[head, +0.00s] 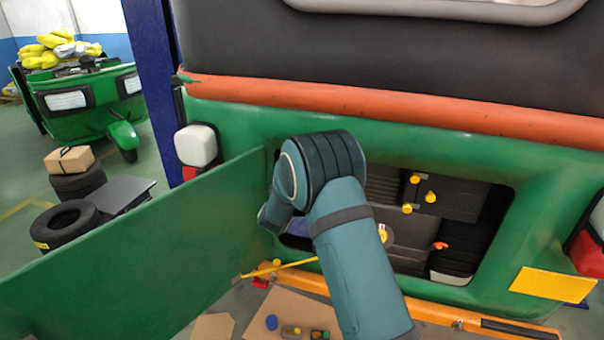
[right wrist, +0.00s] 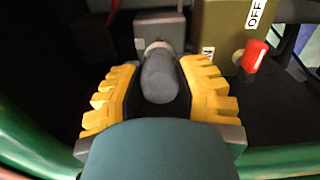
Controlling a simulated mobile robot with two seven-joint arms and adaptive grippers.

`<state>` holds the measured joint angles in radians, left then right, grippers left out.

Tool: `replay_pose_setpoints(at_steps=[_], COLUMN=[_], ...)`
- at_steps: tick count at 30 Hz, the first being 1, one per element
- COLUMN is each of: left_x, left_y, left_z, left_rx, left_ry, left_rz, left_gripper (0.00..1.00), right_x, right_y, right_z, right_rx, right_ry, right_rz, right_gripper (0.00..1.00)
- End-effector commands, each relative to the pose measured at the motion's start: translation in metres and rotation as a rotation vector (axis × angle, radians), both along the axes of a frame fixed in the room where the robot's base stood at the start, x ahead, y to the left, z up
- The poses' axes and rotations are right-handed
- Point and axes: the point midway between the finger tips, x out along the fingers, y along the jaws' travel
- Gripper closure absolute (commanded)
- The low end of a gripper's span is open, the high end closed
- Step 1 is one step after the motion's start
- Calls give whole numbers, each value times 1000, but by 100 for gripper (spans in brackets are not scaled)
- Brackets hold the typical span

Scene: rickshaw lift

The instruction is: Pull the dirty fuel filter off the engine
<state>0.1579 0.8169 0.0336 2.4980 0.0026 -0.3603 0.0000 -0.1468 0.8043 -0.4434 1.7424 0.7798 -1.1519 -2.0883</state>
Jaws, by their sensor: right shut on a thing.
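The fuel filter (right wrist: 159,82) is a dark grey rounded cylinder in the right wrist view. Its far end meets a pale collar (right wrist: 157,47) in front of a grey block (right wrist: 160,28); I cannot tell whether they are joined. My right gripper (right wrist: 162,74) has its yellow ridged fingers on both sides of the filter and is shut on it. In the head view my right arm reaches into the engine bay (head: 455,285) of the green rickshaw, and the arm hides the gripper and filter. My left gripper is in neither view.
An olive box (right wrist: 230,35) with ON and OFF labels and a red switch (right wrist: 254,56) stands close right of the gripper. The green flap (head: 130,260) hangs open left of the bay. A yellow rod (head: 290,266) and cardboard (head: 280,310) lie low in front.

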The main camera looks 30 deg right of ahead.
Motion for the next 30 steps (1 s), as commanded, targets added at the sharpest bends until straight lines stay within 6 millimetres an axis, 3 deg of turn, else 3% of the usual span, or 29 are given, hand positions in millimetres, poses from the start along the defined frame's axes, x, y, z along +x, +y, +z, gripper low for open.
replay_pose_setpoints(at_steps=[15, 30], left_x=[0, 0], left_y=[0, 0], left_z=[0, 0], left_rx=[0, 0], left_ry=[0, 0], left_rz=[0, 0], left_gripper=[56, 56], right_x=[-4, -32], right_y=[5, 37], right_z=[0, 0], right_rx=[0, -1], right_ry=[0, 1], right_rz=[0, 0], right_gripper=[99, 99])
